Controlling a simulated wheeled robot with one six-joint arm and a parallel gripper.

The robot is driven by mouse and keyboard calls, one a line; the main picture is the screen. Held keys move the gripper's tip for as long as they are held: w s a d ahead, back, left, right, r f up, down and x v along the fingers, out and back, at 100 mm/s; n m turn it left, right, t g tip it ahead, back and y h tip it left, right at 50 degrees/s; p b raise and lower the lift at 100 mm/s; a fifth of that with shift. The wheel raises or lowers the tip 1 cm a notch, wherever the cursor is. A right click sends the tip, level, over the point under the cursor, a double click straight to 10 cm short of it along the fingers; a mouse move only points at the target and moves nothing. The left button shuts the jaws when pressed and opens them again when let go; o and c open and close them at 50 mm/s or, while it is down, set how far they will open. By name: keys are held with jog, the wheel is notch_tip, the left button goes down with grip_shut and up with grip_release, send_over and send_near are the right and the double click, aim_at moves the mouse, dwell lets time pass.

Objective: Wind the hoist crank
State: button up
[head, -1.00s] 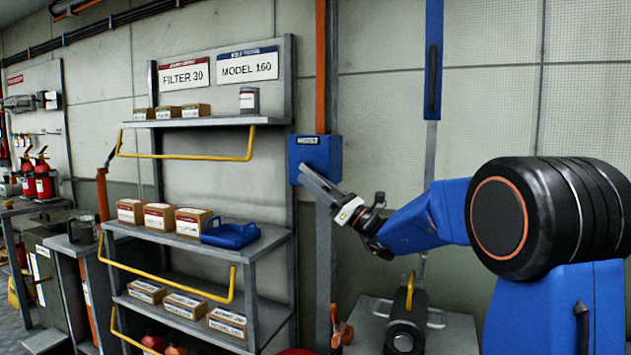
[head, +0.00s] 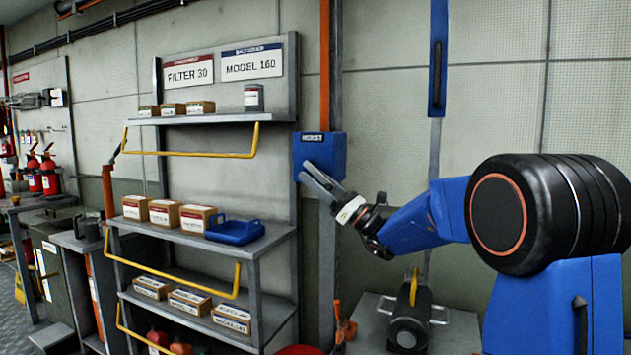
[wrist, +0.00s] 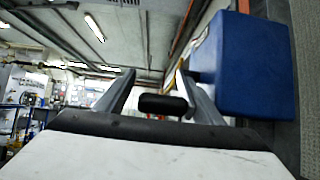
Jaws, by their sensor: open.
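The hoist box (head: 320,152) is a blue box with a small label, fixed to a grey post on the wall in the head view. It also shows as a large blue block at the right of the wrist view (wrist: 243,62). A black crank handle (wrist: 163,104) lies crosswise between my fingers in the wrist view, with gaps to the fingers hard to judge. My gripper (head: 305,170) is open, its fingertips at the lower left of the box. It also shows in the wrist view (wrist: 155,74). The crank's arm is hidden in the head view.
A grey shelf rack (head: 262,251) with boxes and yellow rails stands left of the post. A black cylindrical unit (head: 408,325) stands on a low bench below my arm. An orange pipe (head: 324,65) runs above the box.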

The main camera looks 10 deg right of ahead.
jog(key=shift+d, duration=0.1)
jog(key=v, duration=1.7)
jog(key=shift+d+f, duration=0.1)
jog(key=shift+d, duration=0.05)
notch_tip(320, 180, up, 8)
jog(key=s+d+g+h, duration=0.1)
jog(key=d+g+h, duration=0.1)
jog(key=g+h, duration=0.3)
jog(key=x, duration=1.7)
jog(key=shift+w+t+h, duration=0.4)
jog(key=shift+d, duration=0.1)
jog(key=c, duration=1.3)
